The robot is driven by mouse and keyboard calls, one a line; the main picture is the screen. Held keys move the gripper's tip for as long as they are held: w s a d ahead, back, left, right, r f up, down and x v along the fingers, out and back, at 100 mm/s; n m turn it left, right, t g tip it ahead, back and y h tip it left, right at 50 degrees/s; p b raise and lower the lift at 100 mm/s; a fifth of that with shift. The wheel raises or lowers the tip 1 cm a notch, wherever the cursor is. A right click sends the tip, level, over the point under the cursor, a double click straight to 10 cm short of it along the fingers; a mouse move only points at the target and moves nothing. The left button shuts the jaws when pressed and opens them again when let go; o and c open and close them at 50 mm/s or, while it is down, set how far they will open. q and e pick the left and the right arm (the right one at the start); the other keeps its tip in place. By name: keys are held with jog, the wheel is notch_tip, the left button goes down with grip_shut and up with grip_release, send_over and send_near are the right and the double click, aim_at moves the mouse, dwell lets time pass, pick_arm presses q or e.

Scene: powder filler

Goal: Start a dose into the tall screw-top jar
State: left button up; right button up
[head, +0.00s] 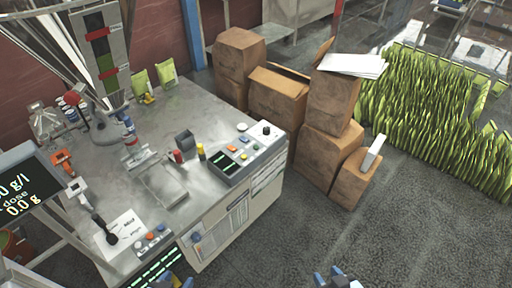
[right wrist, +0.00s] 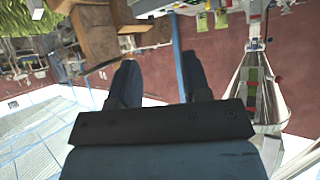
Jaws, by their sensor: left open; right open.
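The steel powder-filler bench (head: 135,185) stands at the left of the head view, with a funnel and a spout assembly (head: 108,132) at its back. My left gripper (head: 178,282) is open at the bottom edge, mostly cut off. My right gripper (head: 335,278) is open and empty over the floor; its spread fingers show in the right wrist view (right wrist: 160,85).
A display (head: 25,190) showing 0.0 g is at the left. Stacked brown boxes (head: 330,155) are right of the bench. The floor (head: 400,230) at the lower right is clear.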

grip_shut()
dwell(1.4)
